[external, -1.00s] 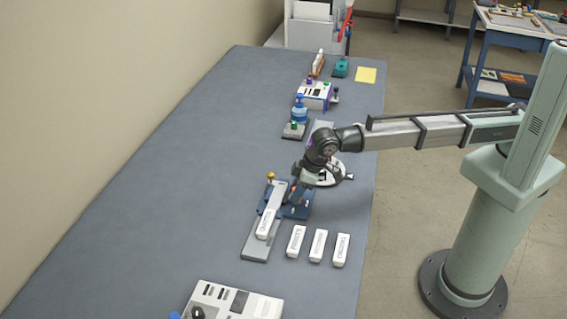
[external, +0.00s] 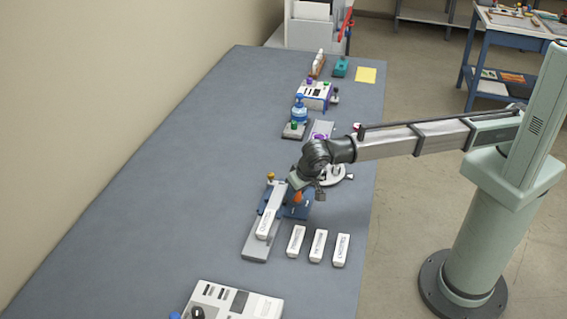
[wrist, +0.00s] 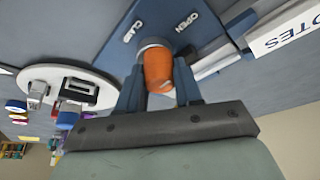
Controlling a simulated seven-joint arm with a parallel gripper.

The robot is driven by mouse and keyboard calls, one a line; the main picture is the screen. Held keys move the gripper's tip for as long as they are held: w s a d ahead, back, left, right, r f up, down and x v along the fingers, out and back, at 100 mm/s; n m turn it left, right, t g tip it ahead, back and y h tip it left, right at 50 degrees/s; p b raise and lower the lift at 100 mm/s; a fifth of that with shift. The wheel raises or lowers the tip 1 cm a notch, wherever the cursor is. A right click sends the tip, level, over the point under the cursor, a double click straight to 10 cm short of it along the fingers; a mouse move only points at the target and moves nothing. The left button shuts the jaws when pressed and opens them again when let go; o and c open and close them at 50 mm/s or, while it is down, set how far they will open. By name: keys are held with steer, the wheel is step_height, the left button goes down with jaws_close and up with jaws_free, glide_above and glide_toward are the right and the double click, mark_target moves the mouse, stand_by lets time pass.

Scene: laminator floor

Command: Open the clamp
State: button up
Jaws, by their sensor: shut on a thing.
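The clamp has a blue base plate (external: 301,211) beside a grey rail (external: 254,247) in the external view. My gripper (wrist: 160,88) is shut on the orange handle, one dark finger on each side. The clamp's inner mechanism is hidden.
A white labelled block (external: 265,224) lies on the rail. Several similar blocks (external: 318,245) stand to its right. A round white dial-like piece (external: 335,173) is close behind my gripper. A white control box (external: 232,302) stands at the front. The table's left side is clear.

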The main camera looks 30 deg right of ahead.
steer(key=shift+m+h, duration=0.3)
steer(key=shift+m, duration=0.4)
steer(key=o, duration=1)
steer(key=shift+o, duration=0.2)
steer(key=v, duration=1.4)
steer(key=shift+w+f, duration=0.1)
steer(key=shift+w, duration=0.1)
